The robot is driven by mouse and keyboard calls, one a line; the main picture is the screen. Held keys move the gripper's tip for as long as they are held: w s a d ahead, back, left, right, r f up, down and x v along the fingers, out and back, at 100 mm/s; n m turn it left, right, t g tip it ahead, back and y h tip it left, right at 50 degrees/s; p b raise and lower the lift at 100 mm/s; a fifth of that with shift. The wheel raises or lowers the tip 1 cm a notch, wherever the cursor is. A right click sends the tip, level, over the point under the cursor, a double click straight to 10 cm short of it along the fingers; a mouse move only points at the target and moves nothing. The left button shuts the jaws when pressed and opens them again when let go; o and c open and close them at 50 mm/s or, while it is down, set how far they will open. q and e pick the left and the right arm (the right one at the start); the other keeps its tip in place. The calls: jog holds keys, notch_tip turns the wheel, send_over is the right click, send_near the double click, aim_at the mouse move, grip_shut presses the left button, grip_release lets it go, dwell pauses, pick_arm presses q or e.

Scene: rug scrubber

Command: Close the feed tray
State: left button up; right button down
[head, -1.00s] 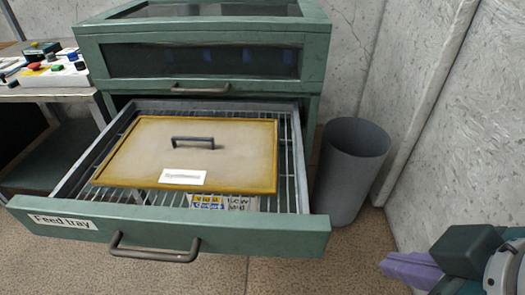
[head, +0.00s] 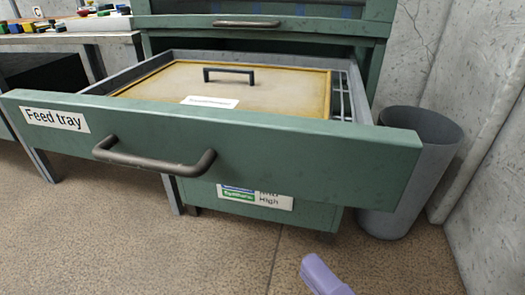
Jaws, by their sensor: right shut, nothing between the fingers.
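The feed tray (head: 300,160) is a green-fronted drawer, pulled well out of the green machine, with a "Feed tray" label on its front. A dark bar handle (head: 155,160) runs across the front's left half. Inside the tray lies a flat panel with a yellow frame (head: 290,90) and a small dark handle on top. My right gripper (head: 318,268) shows only as purple fingers at the bottom edge. It is shut and empty, below and apart from the tray front. My left gripper is out of view.
A grey bin (head: 435,135) stands close to the tray's right end, beside the concrete wall. A workbench (head: 100,38) with coloured controls is at the upper left. Another machine drawer with a handle (head: 245,24) is above the tray. The floor in front is clear.

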send_near(259, 167)
jog(key=a, duration=0.4)
jog(key=w, duration=0.2)
jog(key=w+b, duration=0.1)
jog(key=w, duration=0.1)
jog(key=shift+w+d, duration=0.1)
jog(key=shift+d, duration=0.25)
jog(key=shift+w+d, duration=0.2)
jog(key=shift+w, duration=0.3)
